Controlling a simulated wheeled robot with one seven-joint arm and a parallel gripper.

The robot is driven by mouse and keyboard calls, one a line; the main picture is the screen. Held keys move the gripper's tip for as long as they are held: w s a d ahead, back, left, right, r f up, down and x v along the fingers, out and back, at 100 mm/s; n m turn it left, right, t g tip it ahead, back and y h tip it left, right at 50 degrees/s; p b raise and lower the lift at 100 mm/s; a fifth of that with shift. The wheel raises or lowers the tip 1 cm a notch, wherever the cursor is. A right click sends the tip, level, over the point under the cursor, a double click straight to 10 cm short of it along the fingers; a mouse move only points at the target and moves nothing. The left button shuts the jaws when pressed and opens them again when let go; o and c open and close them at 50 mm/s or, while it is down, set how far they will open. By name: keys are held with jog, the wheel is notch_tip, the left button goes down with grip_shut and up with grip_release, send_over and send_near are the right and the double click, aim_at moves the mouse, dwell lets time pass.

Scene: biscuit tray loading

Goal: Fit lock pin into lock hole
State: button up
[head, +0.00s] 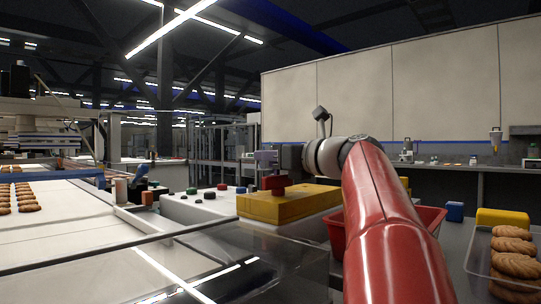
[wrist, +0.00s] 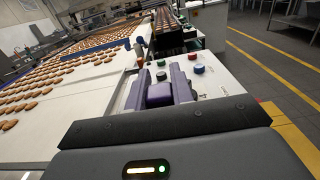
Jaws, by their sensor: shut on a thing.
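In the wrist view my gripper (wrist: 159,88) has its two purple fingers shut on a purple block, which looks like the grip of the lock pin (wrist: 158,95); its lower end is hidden. In the head view my gripper (head: 266,158) points left, above a yellow box (head: 290,205) with a dark red round part (head: 276,183) on top. I cannot tell whether the held pin touches anything. I cannot make out the lock hole in either view.
A pale control panel (head: 205,208) with coloured buttons stands left of the yellow box. A biscuit conveyor (wrist: 65,90) runs along the left. A red crate (head: 428,218), a small blue block (head: 455,211) and a clear tray (head: 480,262) of biscuits are at the right.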

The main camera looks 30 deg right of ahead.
jog(key=shift+f, duration=0.4)
jog(key=o, duration=1)
jog(key=shift+o, duration=0.2)
jog(key=v, duration=0.7)
jog(key=shift+s+d, duration=0.1)
jog(key=shift+s, duration=0.3)
jog(key=shift+s, duration=0.1)
